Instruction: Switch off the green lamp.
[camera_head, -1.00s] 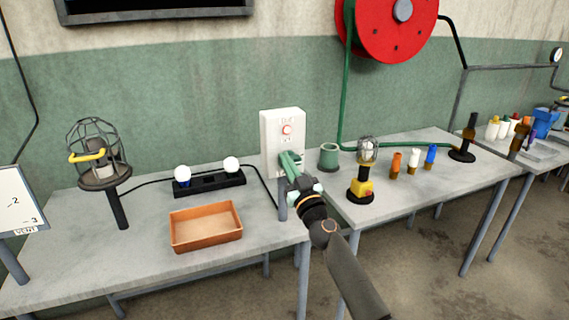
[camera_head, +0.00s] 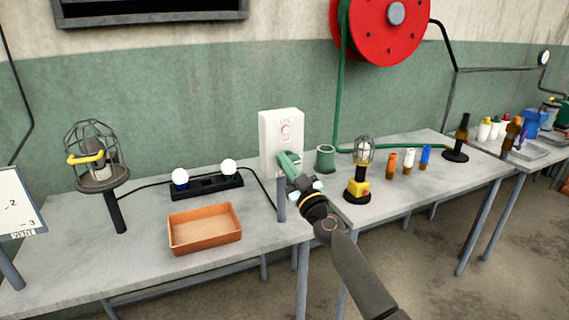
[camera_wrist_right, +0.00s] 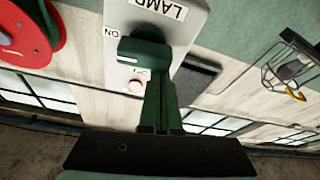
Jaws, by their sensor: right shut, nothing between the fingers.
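A white switch box (camera_head: 270,133) stands upright at the back of the table. A pale round part with a red ring (camera_head: 286,131) is on its front. In the right wrist view the box (camera_wrist_right: 192,22) reads LAMP and ON, with smaller, partly hidden lettering by the pale round part (camera_wrist_right: 135,87). My right gripper (camera_head: 288,160) is shut at the lower front of the box, with nothing between its fingers. A dark green rounded part (camera_wrist_right: 145,50) lies at the fingertips, over the box face; whether it is lever or fingertip I cannot tell. I see no clearly green lamp.
A caged lamp with a yellow hook (camera_head: 97,168) stands at left, a yellow-based caged lamp (camera_head: 359,187) right of my arm. An orange tray (camera_head: 205,229), a black strip with two white bulbs (camera_head: 206,186) and a green cup (camera_head: 325,157) share the tables.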

